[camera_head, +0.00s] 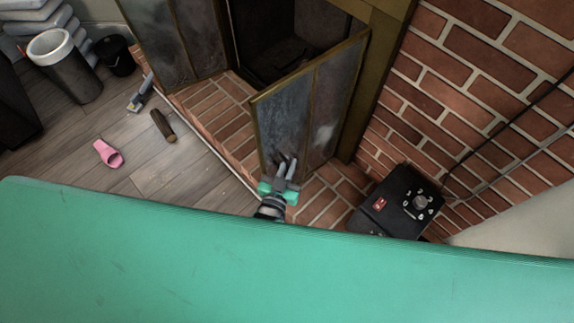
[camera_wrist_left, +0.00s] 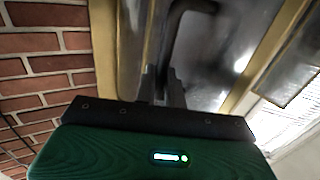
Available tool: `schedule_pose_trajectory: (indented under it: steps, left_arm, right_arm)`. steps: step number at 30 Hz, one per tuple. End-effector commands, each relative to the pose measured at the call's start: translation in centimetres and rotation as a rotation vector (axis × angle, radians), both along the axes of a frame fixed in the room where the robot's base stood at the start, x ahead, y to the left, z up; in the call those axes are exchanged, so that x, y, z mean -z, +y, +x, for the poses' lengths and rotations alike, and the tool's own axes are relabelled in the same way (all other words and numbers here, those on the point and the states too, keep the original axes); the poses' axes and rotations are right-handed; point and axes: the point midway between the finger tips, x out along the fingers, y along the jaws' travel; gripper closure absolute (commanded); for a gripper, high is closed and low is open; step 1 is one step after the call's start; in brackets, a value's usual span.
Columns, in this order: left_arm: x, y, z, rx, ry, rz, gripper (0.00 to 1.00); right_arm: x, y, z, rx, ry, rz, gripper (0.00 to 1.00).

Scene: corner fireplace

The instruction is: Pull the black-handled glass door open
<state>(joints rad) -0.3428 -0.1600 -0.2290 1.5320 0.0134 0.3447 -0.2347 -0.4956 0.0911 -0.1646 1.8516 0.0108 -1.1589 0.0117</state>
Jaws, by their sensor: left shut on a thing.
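The glass door (camera_head: 310,107) of the fireplace has a brass-coloured frame and smoky glass panels. It stands ajar, swung out from the fireplace opening. My left gripper (camera_head: 286,172) is at the lower part of the door, by its front face. In the left wrist view the black handle (camera_wrist_left: 190,22) is a bent bar in front of the glass, and the left gripper's fingers (camera_wrist_left: 162,84) are shut on its lower part. The exact grip is partly hidden by the fingers. My right gripper does not show.
A second glass door (camera_head: 172,40) is at the left of the dark opening. A black box with a dial (camera_head: 398,203) stands at the right by the brick wall (camera_head: 475,80). A log (camera_head: 163,126), a pink slipper (camera_head: 108,154) and a grey bin (camera_head: 65,65) are on the floor at left.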

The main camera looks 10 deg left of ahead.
Motion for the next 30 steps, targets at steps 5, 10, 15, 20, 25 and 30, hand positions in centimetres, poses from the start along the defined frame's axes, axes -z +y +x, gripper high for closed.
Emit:
schedule_pose_trajectory:
  steps: [5,10,15,20,25,30]
  left_arm:
    - [-0.2,-0.1,0.1,0.001,-0.005,0.000,0.80]
    - [-0.1,-0.1,0.1,0.000,-0.003,0.000,0.74]
    - [0.0,0.0,-0.1,0.000,-0.001,0.000,0.74]
    - [0.0,0.2,-1.4,0.001,0.000,0.000,0.74]
    - [0.1,0.7,-4.6,0.001,0.002,0.000,0.74]
    - [0.1,1.3,-8.2,0.001,0.001,0.001,0.74]
  right_arm:
    - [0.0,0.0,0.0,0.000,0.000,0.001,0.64]
    - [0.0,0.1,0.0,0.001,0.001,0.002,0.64]
    - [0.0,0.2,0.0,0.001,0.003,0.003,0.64]
    - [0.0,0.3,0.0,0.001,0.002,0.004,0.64]
    - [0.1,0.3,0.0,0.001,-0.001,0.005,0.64]
    - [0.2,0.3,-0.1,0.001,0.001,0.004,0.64]
